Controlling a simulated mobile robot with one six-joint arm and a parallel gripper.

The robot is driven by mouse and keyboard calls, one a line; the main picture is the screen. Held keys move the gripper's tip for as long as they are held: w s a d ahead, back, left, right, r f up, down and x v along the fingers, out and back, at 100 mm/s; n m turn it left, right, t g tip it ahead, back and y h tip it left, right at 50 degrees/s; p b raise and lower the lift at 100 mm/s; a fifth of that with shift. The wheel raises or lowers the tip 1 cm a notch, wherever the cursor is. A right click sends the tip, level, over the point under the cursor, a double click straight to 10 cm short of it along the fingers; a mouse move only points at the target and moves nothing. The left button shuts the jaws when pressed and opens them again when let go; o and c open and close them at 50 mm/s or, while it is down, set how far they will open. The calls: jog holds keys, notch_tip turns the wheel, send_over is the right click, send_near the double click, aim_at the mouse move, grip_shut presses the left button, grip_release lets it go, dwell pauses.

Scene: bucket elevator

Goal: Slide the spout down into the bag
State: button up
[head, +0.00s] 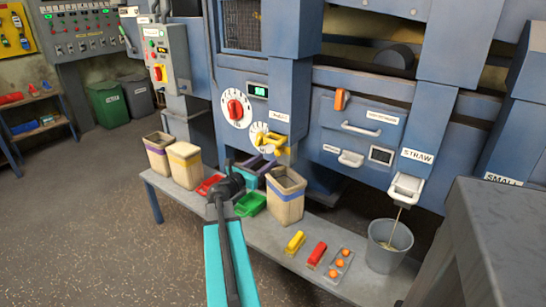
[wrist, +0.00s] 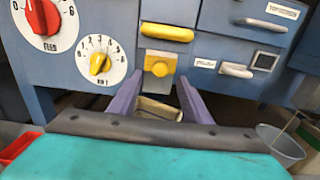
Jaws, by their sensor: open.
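The bag (head: 286,205), tan with a blue band, stands upright and open on the bench below the spout. In the wrist view part of the bag's rim (wrist: 158,104) shows between my fingers. My gripper (wrist: 158,88) is open, its two purple fingers apart and pointing toward the machine below the knob, with nothing held. In the head view my gripper (head: 258,168) is partly hidden by my arm.
Two more bags (head: 185,165) stand at the bench's left. Red (head: 208,186) and green (head: 250,204) trays lie near my gripper. Dials (wrist: 101,62) flank the spout on the left.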

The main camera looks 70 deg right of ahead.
aim_at(277, 153)
jog(key=shift+x, duration=3.3)
jog(key=shift+c, duration=0.4)
grip_shut()
